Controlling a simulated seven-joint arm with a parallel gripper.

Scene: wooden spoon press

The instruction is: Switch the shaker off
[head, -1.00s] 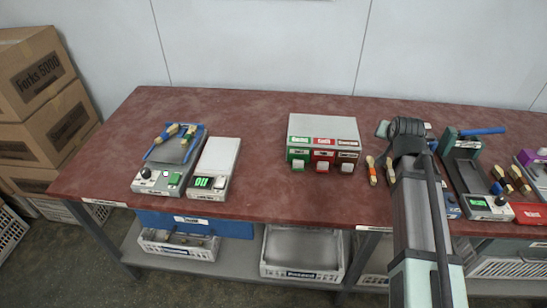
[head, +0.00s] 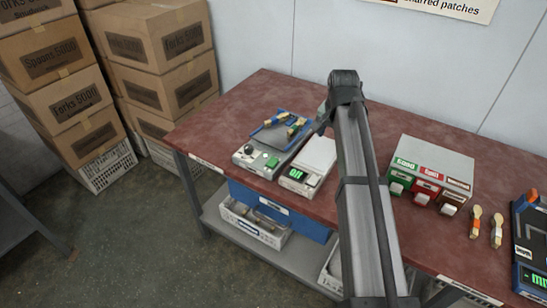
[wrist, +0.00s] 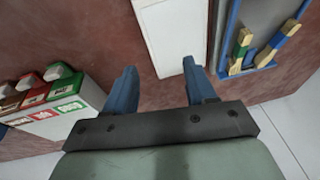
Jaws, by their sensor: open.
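The device I take for the shaker is a grey unit (head: 252,158) with a blue-edged tray on top, at the left of the table in the head view. Several short sticks lie in the tray. A green switch (head: 271,162) and a dark knob (head: 249,149) sit on its front panel. In the wrist view the tray's blue rim (wrist: 226,38) is at upper right. My gripper (wrist: 159,66) is open and empty, its blue fingers apart over the table by the white-topped unit. In the head view my arm largely hides it. The switch is out of the wrist view.
A white-topped unit (head: 316,152) with a lit green display stands right beside the shaker. A box with green, red and dark fronts (head: 437,160) is farther right, with sticks (head: 475,222) beside it. Stacked cartons (head: 160,50) stand left of the table.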

